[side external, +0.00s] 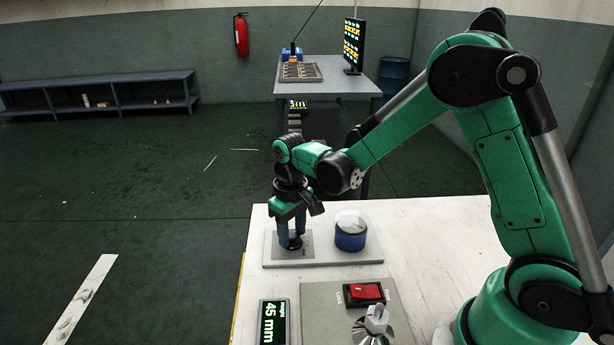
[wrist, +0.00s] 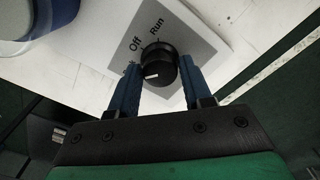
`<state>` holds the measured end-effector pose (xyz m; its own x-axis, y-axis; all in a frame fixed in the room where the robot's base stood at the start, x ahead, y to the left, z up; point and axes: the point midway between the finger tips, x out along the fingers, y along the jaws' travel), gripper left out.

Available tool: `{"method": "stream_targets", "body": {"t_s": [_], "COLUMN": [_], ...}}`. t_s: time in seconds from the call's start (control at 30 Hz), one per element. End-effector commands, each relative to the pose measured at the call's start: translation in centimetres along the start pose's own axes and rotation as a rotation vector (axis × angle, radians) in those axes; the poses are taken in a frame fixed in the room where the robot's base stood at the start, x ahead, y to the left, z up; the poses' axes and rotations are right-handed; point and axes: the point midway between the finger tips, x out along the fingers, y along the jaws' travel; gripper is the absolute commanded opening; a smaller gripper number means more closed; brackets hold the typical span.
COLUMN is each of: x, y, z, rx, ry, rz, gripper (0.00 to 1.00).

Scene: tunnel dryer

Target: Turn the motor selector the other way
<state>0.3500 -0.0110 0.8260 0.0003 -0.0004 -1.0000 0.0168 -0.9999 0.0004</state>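The selector is a black round knob (wrist: 160,66) on a grey plate (wrist: 180,32) marked "Off" and "Run"; a third label is mostly hidden by the left finger. The knob's white mark points to the lower left, towards the hidden label and away from "Run". In the side external view the knob (side external: 293,243) stands on its plate at the left of a pale board. My gripper (wrist: 158,66) points down over it, with one blue finger on each side. The fingers look open, with narrow gaps beside the knob. My gripper also shows in the side external view (side external: 291,236).
A blue round container with a clear top (side external: 350,234) stands close to the right of my gripper. In front are a red rocker switch (side external: 365,292), a silver knob (side external: 375,322) and a display reading 45 mm (side external: 272,322). The white table's left edge is near.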

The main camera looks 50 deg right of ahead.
Motion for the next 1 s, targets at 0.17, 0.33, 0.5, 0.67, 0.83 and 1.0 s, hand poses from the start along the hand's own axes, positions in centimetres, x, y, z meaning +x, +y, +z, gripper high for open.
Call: {"method": "stream_targets", "body": {"t_s": [0.17, 0.33, 0.5, 0.67, 0.83, 1.0], "x": [0.0, 0.0, -1.2, -3.5, -5.2, -5.7], "y": [0.0, 0.0, 0.0, 0.0, 0.0, 0.0], "z": [0.0, 0.0, 0.0, 0.0, 0.0, 0.0], "rx": [0.001, 0.001, 0.001, 0.001, 0.001, 0.001], "ry": [0.0, 0.0, 0.0, 0.0, 0.0, 0.0], "rz": [0.0, 0.0, 0.0, 0.0, 0.0, 0.0], "gripper": [0.7, 0.7, 0.7, 0.7, 0.7, 0.7]}}
